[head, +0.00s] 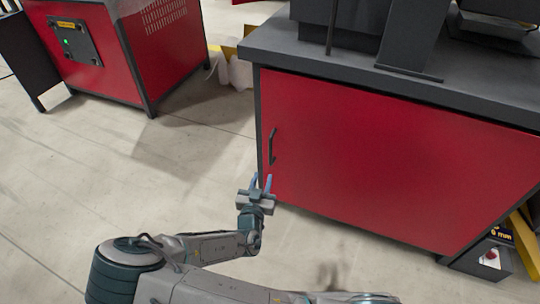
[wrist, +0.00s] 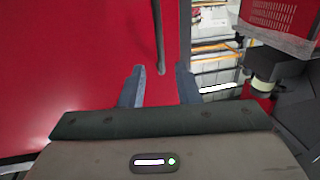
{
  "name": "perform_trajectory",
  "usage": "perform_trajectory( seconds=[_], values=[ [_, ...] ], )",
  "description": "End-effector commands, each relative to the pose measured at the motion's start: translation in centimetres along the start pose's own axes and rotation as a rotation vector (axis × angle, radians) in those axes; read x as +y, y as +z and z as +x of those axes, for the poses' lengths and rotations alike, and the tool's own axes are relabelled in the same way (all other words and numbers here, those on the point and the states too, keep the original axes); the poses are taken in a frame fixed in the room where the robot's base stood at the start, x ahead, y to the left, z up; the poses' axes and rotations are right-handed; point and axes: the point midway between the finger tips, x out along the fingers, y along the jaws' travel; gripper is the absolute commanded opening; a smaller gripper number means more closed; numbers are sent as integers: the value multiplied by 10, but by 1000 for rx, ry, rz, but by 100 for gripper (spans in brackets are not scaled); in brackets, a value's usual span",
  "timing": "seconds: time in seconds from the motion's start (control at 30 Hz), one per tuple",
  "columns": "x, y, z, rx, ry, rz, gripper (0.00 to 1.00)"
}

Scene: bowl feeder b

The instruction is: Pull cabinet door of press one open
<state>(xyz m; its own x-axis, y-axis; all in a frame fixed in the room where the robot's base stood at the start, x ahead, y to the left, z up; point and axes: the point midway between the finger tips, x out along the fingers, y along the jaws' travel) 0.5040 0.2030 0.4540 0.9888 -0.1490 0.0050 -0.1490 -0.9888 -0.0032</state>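The red cabinet door (head: 385,165) fills the front of the press stand at right and looks shut. Its dark vertical handle (head: 271,146) is near the door's left edge. My gripper (head: 261,181) is open and empty, just below the handle in the head view, with its two blue-grey fingers pointing at the door. In the wrist view, my gripper (wrist: 160,70) has its fingers spread, and the handle (wrist: 158,35) runs down the red door (wrist: 70,60) to between the fingertips. I cannot tell whether the fingers touch the door.
The dark worktop (head: 340,70) overhangs the door and carries dark machine parts. Another red cabinet (head: 105,50) with a control panel stands at upper left. A small box with a red button (head: 490,258) is at lower right. The pale floor (head: 90,190) left of the door is clear.

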Motion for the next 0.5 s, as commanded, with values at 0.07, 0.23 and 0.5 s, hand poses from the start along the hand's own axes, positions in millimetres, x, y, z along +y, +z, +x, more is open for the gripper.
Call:
perform_trajectory(
  seconds=[0.07,0.23,0.5],
  values=[
    [1,2,11,0,3,0,30],
    [2,3,45,0,4,-1,30],
    [2,3,101,-2,4,0,30]
  ],
)
